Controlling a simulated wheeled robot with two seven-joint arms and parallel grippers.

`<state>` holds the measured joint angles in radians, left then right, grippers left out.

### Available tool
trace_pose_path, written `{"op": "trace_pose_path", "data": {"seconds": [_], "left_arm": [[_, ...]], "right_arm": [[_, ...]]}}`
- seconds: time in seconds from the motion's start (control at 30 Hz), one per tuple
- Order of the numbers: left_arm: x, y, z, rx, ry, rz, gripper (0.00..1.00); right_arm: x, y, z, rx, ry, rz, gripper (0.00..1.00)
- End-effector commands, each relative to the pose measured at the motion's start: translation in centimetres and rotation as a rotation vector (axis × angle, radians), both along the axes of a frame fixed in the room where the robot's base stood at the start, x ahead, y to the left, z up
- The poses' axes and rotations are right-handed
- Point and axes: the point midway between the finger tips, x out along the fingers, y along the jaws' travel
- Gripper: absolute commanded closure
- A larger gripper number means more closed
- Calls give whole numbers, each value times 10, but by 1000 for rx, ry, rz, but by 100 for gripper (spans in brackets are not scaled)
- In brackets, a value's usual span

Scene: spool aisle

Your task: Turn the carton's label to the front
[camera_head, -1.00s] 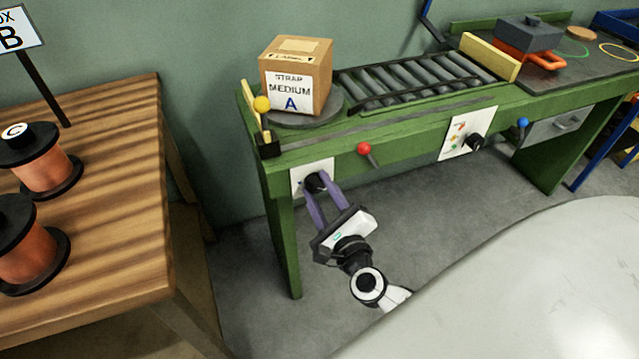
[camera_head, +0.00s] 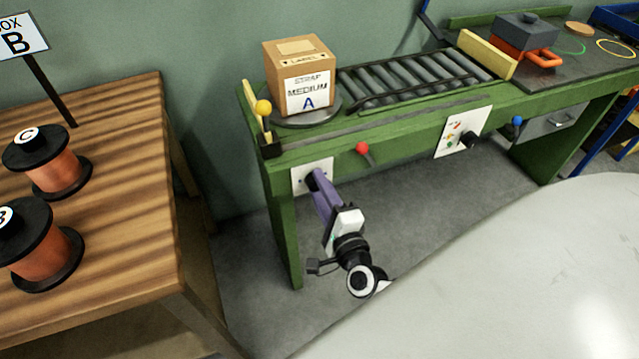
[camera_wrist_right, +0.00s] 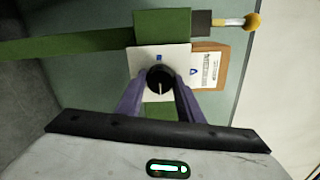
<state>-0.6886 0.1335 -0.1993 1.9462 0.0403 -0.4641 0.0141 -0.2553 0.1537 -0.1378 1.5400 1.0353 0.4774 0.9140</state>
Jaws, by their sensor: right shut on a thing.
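The cardboard carton (camera_head: 297,62) stands upright on a round grey turntable (camera_head: 290,120) at the left end of the green bench. Its white label (camera_head: 307,92), reading "STRAP MEDIUM A", is on the side facing the bench front. The carton also shows in the right wrist view (camera_wrist_right: 208,60). My right gripper (camera_head: 314,182) is shut on a black knob (camera_wrist_right: 160,79) on a white plate (camera_head: 299,181) on the bench's front, below the turntable. Its purple fingers sit on both sides of the knob. My left gripper is not in view.
A yellow-tipped stick (camera_head: 263,107) stands by the turntable. A roller conveyor (camera_head: 410,80) runs right to a yellow barrier (camera_head: 489,56). A red-knobbed lever (camera_head: 362,148) and a second knob panel (camera_head: 463,131) are on the bench front. A wooden table (camera_head: 110,170) with copper spools stands left.

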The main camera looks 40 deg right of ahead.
Motion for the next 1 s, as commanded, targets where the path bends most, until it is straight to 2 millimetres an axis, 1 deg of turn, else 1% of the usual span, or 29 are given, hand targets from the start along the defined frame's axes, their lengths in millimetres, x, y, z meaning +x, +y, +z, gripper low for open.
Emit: {"op": "trace_pose_path", "data": {"seconds": [0.43,0.47,0.53,0.57,0.87,0.97,1.0], "left_arm": [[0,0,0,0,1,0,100],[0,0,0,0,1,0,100],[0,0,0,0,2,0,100],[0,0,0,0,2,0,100],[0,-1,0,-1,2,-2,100],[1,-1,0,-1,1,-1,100],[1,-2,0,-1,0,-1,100]], "right_arm": [[0,1,-1,-7,4,1,89],[0,1,-1,-7,4,1,61],[0,1,-1,-6,4,0,50],[0,1,-1,-6,4,0,48],[-2,1,-1,-7,3,0,48],[-10,3,-1,-6,4,0,48],[-16,4,-2,-5,5,1,48]]}}
